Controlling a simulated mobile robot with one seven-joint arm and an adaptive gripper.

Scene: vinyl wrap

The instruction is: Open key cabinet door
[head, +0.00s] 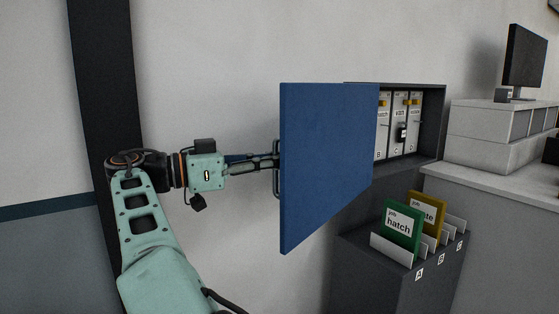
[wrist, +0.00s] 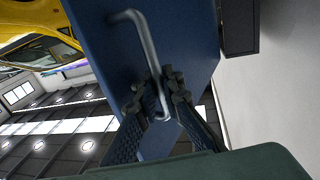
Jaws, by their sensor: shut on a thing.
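The key cabinet (head: 430,125) is a dark box on the wall, and its blue door (head: 328,160) stands swung well out from it. Inside the cabinet, labelled white panels and yellow and dark tags show, partly hidden by the door. My gripper (head: 272,162) is at the door's left side, shut on the metal handle (head: 277,170). In the wrist view the blue door (wrist: 185,45) fills the middle, and the bar handle (wrist: 147,45) runs down between the fingers of my gripper (wrist: 163,95).
Below the cabinet is a dark stand (head: 385,270) with slots holding a green card (head: 402,232) and a yellow card (head: 428,210). A white counter (head: 500,190) with a monitor (head: 525,55) is at right. A dark vertical post (head: 100,70) stands behind my arm.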

